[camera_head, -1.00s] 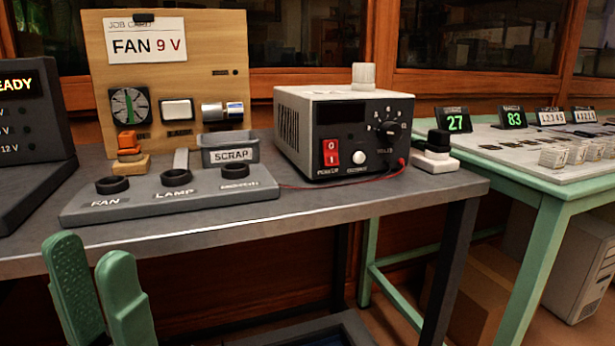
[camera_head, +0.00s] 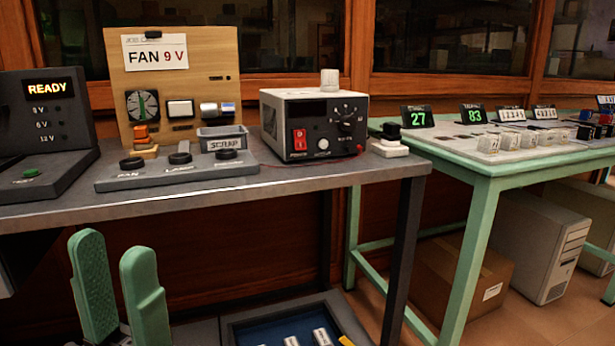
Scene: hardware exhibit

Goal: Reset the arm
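My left gripper (camera_head: 118,284) shows at the lower left, in front of the grey workbench (camera_head: 300,178) and below its top. Its two green fingers point up and stand apart with a gap between them. Nothing shows between them, so it is open and empty. The arm behind it is mostly out of the picture. My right gripper is not in view.
The bench holds a READY console (camera_head: 40,125), a FAN 9 V board (camera_head: 215,70), a socket strip (camera_head: 220,172), a scrap bin (camera_head: 222,140) and a power supply (camera_head: 320,125). A green table (camera_head: 480,170) stands right. A blue-lined tray (camera_head: 250,333) lies low in front.

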